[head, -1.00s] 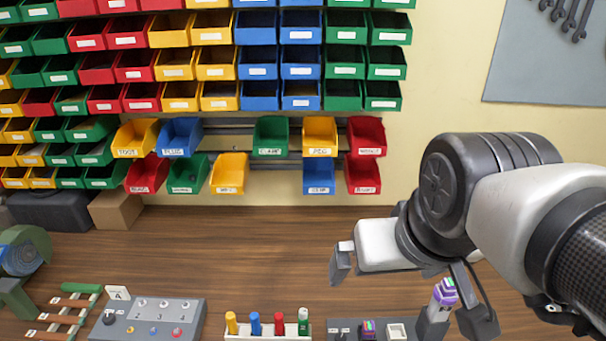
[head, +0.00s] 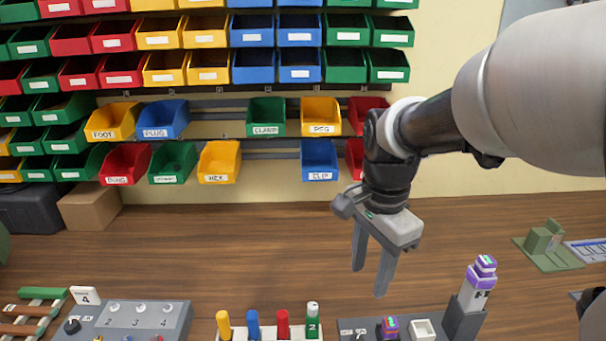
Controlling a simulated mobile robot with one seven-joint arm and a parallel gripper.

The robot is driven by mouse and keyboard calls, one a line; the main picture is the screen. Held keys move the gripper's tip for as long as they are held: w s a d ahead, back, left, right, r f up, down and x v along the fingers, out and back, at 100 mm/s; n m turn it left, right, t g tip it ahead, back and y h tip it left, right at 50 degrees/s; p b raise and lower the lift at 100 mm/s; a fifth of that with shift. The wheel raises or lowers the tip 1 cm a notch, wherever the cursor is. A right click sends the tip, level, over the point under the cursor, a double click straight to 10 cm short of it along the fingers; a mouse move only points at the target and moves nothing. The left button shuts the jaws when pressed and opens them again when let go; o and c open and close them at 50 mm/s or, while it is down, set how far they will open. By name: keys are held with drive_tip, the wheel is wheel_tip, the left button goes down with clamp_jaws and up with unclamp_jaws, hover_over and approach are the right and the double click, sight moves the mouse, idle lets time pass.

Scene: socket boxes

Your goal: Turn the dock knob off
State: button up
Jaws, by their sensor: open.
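The grey dock (head: 410,328) is at the bottom edge in the head view, right of centre. A dark knob (head: 359,334) shows at its left end, small and partly cut off by the frame, so its setting cannot be read. A purple-topped piece (head: 389,327) and a white square socket (head: 423,328) are on the dock's top. My gripper (head: 369,282) points downward above the dock, with its two fingers apart and nothing between them. It touches nothing that I can see.
A tall purple-capped piece (head: 480,280) stands in a holder at the dock's right end. A rack of coloured pegs (head: 268,332) is left of the dock. A grey switch panel (head: 130,318) with its own dark knob (head: 72,325) is farther left.

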wheel_tip(320, 180, down, 4)
drive_tip(key=w+m, duration=0.1)
drive_tip(key=m, duration=0.1)
drive_tip(key=b, duration=0.5)
approach(356, 339)
drive_tip(key=shift+g, duration=0.3)
drive_tip(key=f, duration=0.8)
drive_tip(key=shift+w, duration=0.2)
drive_tip(key=c, duration=1)
drive_tip(key=shift+c, duration=0.2)
